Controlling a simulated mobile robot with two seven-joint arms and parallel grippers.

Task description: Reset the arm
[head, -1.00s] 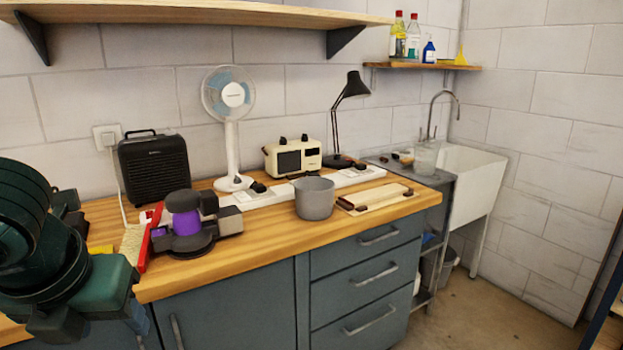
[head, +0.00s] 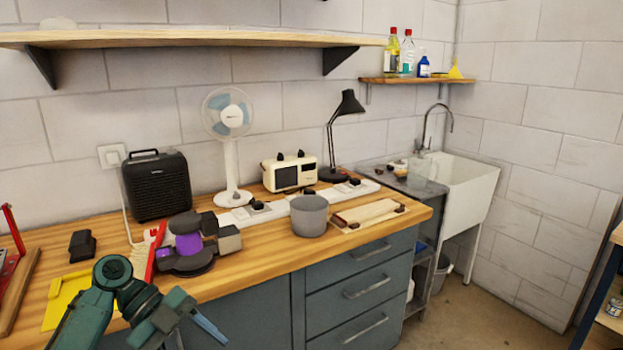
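My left arm comes in at the bottom left of the head view, in front of the bench's front edge. Its gripper (head: 196,325) points down and to the right, in front of the grey cabinet doors. Nothing shows held in it, but its fingers are partly hidden and I cannot tell how far apart they are. The wooden bench top (head: 260,265) lies behind and above it. My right gripper is not in view.
Near the arm are a purple and grey tool (head: 188,245), a red-handled brush (head: 152,255) and a yellow sheet (head: 62,300). A grey pot (head: 309,216), black heater (head: 156,186), fan (head: 228,140), radio (head: 290,174) and lamp (head: 333,150) stand further back.

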